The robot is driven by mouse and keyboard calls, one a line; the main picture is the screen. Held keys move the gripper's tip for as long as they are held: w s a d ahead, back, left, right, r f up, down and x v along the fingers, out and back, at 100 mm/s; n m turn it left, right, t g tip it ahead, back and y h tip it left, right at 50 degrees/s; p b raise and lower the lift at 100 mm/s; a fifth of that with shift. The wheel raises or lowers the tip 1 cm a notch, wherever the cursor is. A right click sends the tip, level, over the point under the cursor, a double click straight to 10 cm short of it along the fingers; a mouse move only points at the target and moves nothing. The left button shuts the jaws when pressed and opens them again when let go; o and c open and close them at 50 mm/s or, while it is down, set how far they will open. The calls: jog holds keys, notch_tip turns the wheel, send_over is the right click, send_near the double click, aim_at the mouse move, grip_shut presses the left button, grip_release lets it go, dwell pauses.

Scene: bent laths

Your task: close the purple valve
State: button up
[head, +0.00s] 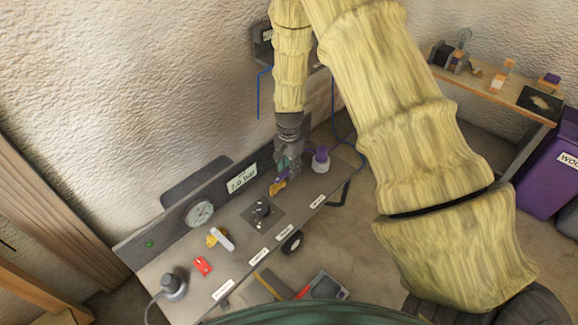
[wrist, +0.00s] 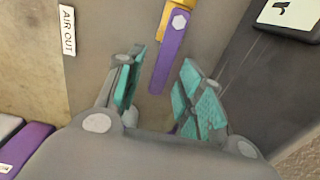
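The purple valve has a long flat purple lever (wrist: 171,48) with a pale hex bolt and a yellow body (wrist: 177,7) in the wrist view. In the head view the yellow body (head: 277,188) sits on the grey bench panel, its lever partly hidden by my gripper. My gripper (head: 288,168) hangs over the far right part of the panel. In the wrist view my gripper (wrist: 160,93) is open, its teal pads apart. The lever's free end points into the gap between the pads, with space visible on both sides. Its height relative to the pads I cannot tell.
A purple-and-white round object (head: 320,160) stands close right of my gripper. The upright back board carries a "7.0 bar" display (head: 241,178) and a gauge (head: 199,214). A white-handled valve (head: 224,239), red block (head: 203,266) and black knob (head: 262,208) lie further left.

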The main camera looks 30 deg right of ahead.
jog(key=shift+c, duration=0.3)
grip_shut()
